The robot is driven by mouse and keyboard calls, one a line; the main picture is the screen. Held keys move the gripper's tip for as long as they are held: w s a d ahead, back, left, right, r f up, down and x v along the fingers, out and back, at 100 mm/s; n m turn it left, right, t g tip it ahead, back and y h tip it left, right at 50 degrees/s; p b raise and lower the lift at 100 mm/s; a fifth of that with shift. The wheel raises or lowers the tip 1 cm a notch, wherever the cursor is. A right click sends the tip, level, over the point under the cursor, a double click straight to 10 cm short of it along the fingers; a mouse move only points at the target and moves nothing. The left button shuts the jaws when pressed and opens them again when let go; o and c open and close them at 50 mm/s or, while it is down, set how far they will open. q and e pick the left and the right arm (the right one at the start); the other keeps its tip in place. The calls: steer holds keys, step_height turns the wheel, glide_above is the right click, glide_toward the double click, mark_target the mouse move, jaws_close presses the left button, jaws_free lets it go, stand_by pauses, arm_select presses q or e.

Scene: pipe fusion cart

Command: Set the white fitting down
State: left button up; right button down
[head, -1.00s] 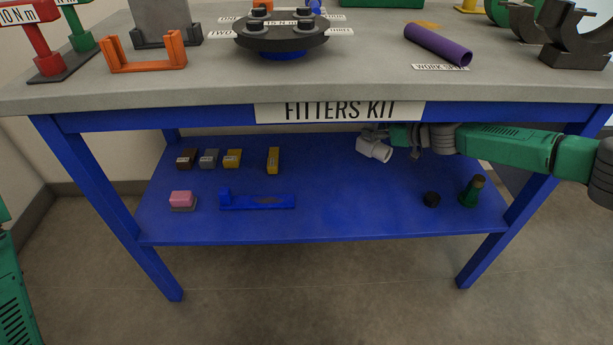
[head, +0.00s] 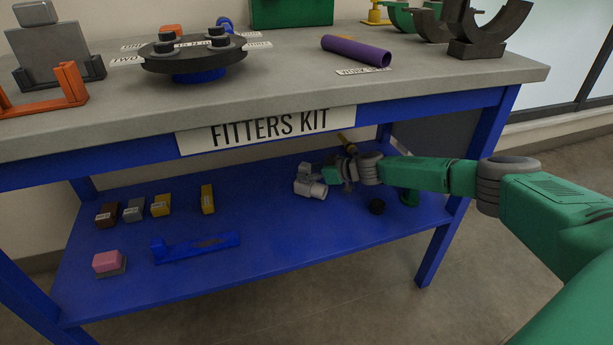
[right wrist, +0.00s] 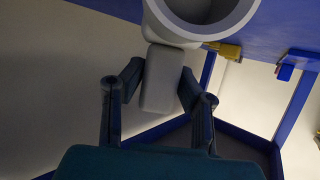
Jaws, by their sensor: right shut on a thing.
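The white fitting (head: 311,188), a short pipe piece with an open round end, is in my right gripper (head: 331,176) in the head view. It is at the right part of the blue lower shelf (head: 270,250), low over it or on it; I cannot tell if it touches. In the right wrist view the fitting (right wrist: 202,18) fills the top, its round opening visible. A pale grey block-like part (right wrist: 162,78) of it sits between the fingers of my right gripper (right wrist: 160,82). My left gripper is out of view.
Small coloured blocks (head: 160,205), a pink block (head: 108,262) and a blue tool (head: 195,248) lie left. The tabletop edge (head: 400,92) overhangs the shelf.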

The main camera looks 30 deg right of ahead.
steer(key=shift+d, duration=0.2)
steer(key=c, duration=1.2)
jaws_free()
steer(key=shift+d+f, duration=0.1)
steer(key=shift+d, duration=0.05)
steer(key=shift+s+r, duration=0.25)
steer(key=shift+s, duration=0.05)
steer(key=p+v, duration=0.2)
steer(key=v, duration=0.9)
steer(key=shift+s, duration=0.2)
steer(key=shift+d, duration=0.1)
